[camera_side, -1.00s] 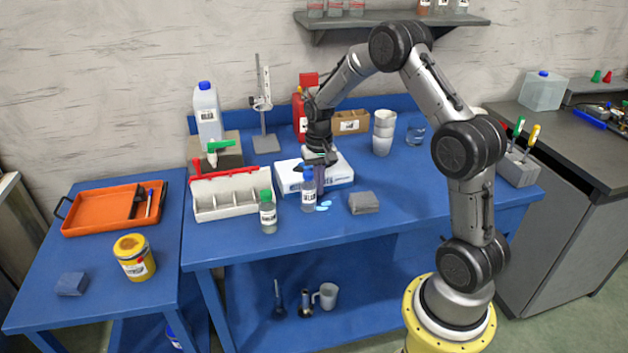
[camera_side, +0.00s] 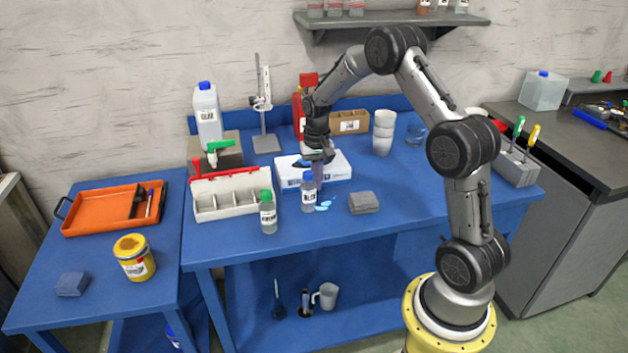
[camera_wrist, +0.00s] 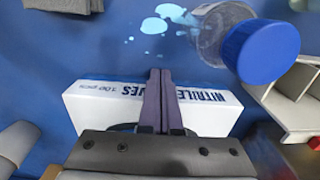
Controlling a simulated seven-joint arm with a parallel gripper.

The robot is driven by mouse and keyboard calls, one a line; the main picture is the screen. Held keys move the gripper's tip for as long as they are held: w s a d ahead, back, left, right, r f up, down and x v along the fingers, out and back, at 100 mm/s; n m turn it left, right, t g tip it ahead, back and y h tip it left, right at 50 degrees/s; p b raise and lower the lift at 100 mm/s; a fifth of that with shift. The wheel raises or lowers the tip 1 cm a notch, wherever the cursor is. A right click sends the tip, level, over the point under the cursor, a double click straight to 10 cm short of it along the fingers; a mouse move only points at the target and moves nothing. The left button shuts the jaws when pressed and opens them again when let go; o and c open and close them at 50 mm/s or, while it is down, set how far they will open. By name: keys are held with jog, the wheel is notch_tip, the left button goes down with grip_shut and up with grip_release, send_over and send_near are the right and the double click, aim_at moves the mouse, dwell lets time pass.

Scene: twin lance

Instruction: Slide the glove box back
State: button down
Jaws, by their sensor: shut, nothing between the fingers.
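The glove box (camera_side: 340,168) is a white and blue carton lying flat on the blue bench, behind the blue-capped bottle (camera_side: 309,190). In the wrist view the glove box (camera_wrist: 95,103) shows its printed "NITRILE" side. My gripper (camera_side: 319,184) is shut and empty, pointing down at the box's front side. In the wrist view the closed fingers (camera_wrist: 160,74) cross the middle of the printed side, their tips just past its edge. I cannot tell whether they touch it. The bottle's blue cap (camera_wrist: 262,50) is close to the right of the fingertips.
A pale blue spill (camera_side: 323,205) lies in front of the box. A green-capped bottle (camera_side: 268,212) and a white divided tray (camera_side: 232,205) stand left. A grey block (camera_side: 363,203) is at front right. Behind are a stand (camera_side: 266,144), a cardboard organiser (camera_side: 350,123) and white cups (camera_side: 383,145).

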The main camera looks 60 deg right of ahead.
jog(key=shift+w+d, duration=0.1)
jog(key=shift+w+d, duration=0.6)
jog(key=shift+w+d, duration=0.7)
dwell(0.4)
jog(key=shift+w+d, duration=0.7)
jog(key=shift+w+d, duration=0.1)
dwell(0.3)
jog(key=shift+s+a, duration=0.25)
